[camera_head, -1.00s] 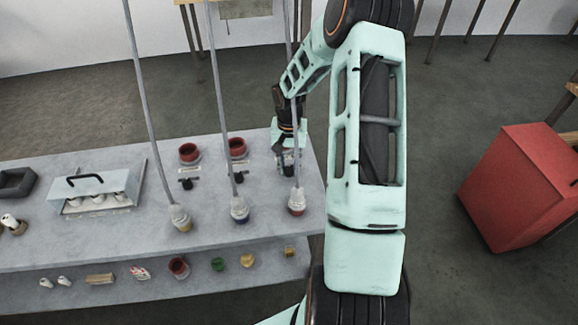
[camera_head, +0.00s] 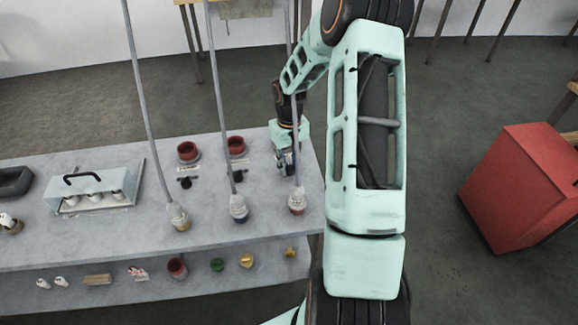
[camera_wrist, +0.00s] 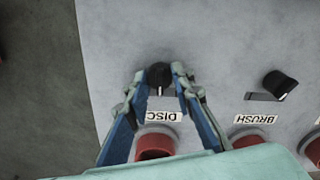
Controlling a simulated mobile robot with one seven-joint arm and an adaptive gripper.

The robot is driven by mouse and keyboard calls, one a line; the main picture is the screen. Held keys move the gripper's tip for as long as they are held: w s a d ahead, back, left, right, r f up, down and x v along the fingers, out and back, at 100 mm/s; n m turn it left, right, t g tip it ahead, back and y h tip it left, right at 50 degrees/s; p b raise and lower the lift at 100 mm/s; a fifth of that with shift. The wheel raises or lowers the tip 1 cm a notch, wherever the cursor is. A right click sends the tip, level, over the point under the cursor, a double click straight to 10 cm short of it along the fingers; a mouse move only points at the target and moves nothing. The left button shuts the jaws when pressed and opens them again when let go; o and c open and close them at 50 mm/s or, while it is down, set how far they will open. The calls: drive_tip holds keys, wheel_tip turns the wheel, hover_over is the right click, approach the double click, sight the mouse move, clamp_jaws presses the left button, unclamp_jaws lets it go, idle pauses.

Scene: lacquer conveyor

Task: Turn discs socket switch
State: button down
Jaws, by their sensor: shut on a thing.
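The disc socket's switch is a black rotary knob (camera_wrist: 160,76) on the grey panel, in the wrist view. It stands above a label reading DISC (camera_wrist: 163,116) and a red socket (camera_wrist: 154,146). My gripper (camera_wrist: 162,80) is shut on this knob, one fingertip on each side. The knob's white mark points toward the label. In the head view my gripper (camera_head: 287,165) is at the right end of the table, and it and the arm hide the knob and the disc socket there.
A second black knob (camera_wrist: 280,84), turned at an angle, sits by the BRUSH label (camera_wrist: 256,122). Grey cables hang to the table, ending in plugs; the nearest plug (camera_head: 297,203) is just in front of my gripper. A red cabinet (camera_head: 522,185) stands right.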

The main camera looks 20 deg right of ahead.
sight(289, 165)
drive_tip(key=n, duration=0.5)
drive_tip(key=shift+n, duration=0.3)
idle(0.4)
drive_tip(key=c, duration=1.7)
unclamp_jaws()
drive_tip(key=shift+o, duration=0.2)
drive_tip(key=shift+r, duration=0.1)
wheel_tip(289, 165, up, 12)
drive_tip(key=shift+w, duration=0.1)
